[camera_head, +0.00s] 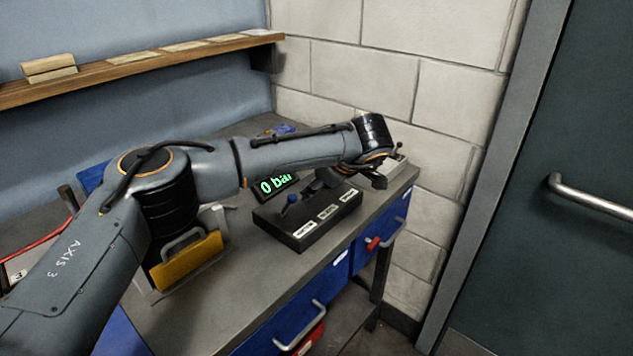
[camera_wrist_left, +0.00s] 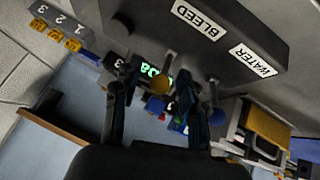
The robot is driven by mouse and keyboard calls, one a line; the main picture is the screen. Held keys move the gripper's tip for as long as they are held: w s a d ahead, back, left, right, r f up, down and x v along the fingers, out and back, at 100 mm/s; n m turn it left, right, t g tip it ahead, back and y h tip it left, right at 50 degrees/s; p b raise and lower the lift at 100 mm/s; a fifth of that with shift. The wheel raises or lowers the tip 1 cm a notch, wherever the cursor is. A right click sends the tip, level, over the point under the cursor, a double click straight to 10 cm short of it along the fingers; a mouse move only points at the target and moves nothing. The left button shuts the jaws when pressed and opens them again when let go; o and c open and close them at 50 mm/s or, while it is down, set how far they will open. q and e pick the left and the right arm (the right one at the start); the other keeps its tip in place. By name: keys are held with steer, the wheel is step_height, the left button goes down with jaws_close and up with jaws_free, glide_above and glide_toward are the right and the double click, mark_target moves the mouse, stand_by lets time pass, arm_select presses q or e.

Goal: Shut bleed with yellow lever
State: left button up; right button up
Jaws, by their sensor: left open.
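A black valve box (camera_head: 305,218) stands on the grey bench, with labels along its front edge. In the left wrist view the box (camera_wrist_left: 240,35) appears upside down, with labels reading BLEED and WATER. A lever with a yellow ball knob (camera_wrist_left: 160,84) shows there between the spread fingers of my left gripper (camera_wrist_left: 160,76); I cannot tell if they touch it. A blue-knobbed lever (camera_head: 292,199) stands at the box's left end. In the head view my left gripper (camera_head: 318,184) is over the box, and the yellow knob is hidden. My right gripper is out of view.
A green display (camera_head: 275,184) reading 0 bar stands behind the box. A yellow-fronted holder (camera_head: 187,262) is to its left. A grey block with yellow parts numbered 1, 2, 3 (camera_wrist_left: 62,28) is near the wall. A wooden shelf (camera_head: 130,70) runs above.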

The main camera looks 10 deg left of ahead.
arm_select(q)
steer(key=v, duration=1.2)
steer(key=shift+d, duration=0.1)
